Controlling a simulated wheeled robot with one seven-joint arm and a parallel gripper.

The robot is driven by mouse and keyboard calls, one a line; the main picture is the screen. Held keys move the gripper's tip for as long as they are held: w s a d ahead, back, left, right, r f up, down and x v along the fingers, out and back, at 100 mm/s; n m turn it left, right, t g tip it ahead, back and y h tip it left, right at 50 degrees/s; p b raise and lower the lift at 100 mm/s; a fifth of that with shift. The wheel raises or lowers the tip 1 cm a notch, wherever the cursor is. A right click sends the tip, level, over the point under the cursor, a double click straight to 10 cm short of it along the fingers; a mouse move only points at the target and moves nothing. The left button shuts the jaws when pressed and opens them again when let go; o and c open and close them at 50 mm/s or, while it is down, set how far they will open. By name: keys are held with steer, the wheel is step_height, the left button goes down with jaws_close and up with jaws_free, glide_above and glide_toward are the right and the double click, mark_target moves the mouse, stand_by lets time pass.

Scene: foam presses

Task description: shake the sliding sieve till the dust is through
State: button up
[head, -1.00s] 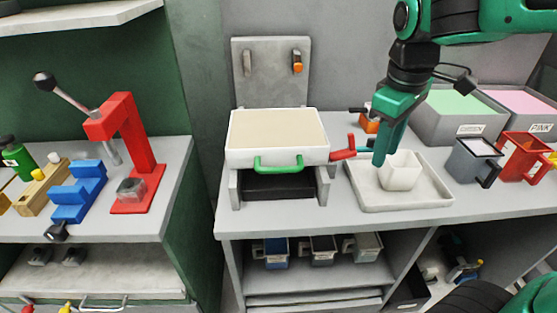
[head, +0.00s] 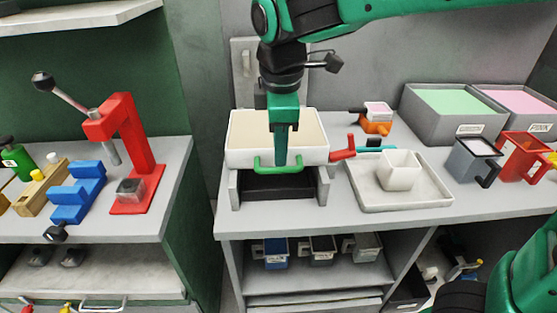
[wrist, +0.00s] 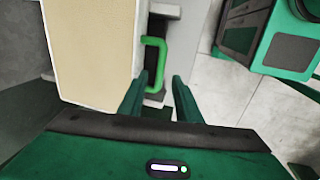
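The sliding sieve (head: 244,151) is a white-rimmed box with a cream surface, level on a grey stand (head: 234,187). Its green handle (head: 262,166) is on the front side. My gripper (head: 281,160) points down at the front of the sieve, in line with the handle. In the wrist view the two green fingers (wrist: 162,82) are apart, and the handle (wrist: 153,42) lies just beyond and between their tips. I cannot tell whether a finger touches it. A dark tray (head: 275,187) shows under the sieve. Whether dust lies on the cream surface is too small to tell.
A red lever (head: 342,150) sticks out right of the sieve. A white cup (head: 398,171) stands in a pale tray (head: 365,198) to the right. Grey (head: 474,162) and red (head: 519,160) mugs stand farther right. A red press (head: 138,145) stands on the left bench.

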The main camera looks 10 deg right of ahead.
mark_target(280, 169)
steer(key=shift+w+f, duration=0.2)
steer(key=shift+f, duration=0.7)
steer(key=shift+w+f, duration=0.15)
steer(key=shift+f, duration=0.7)
steer(key=shift+w+f, duration=0.2)
steer(key=shift+f, duration=0.7)
steer(key=shift+c, duration=0.3)
